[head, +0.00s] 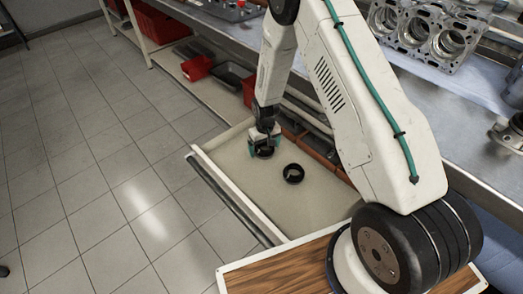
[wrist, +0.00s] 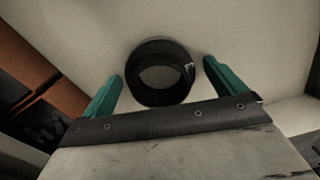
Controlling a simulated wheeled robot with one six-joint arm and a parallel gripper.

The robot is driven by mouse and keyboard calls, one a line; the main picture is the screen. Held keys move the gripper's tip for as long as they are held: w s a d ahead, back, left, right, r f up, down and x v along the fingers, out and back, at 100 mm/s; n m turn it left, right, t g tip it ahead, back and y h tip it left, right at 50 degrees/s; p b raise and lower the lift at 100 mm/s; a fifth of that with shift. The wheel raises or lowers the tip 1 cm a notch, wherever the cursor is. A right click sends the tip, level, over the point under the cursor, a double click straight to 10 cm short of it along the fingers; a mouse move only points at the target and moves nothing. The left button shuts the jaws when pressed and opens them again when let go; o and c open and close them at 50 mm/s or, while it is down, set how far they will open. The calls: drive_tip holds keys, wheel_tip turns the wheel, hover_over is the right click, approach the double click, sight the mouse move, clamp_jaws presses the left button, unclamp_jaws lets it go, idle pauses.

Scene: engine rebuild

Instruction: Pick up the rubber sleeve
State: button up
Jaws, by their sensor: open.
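A black ring-shaped sleeve (head: 264,153) lies in an open, pale drawer (head: 228,165), directly below my gripper (head: 265,143). In the wrist view the black sleeve (wrist: 160,97) shows its round opening and a small pale mark on its rim. My gripper (wrist: 163,72) is open, with one teal finger on each side of the sleeve. I see gaps between the fingers and the sleeve.
Orange-brown pieces (head: 322,149) line the drawer's right side, and they show at left in the wrist view (wrist: 40,60). Red bins (head: 197,68) and a dark tray (head: 232,75) sit on the shelf beyond. Engine parts (head: 425,30) stand on the bench above. The drawer's near floor is clear.

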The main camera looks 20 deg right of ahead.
drive_tip(key=c, duration=1.1)
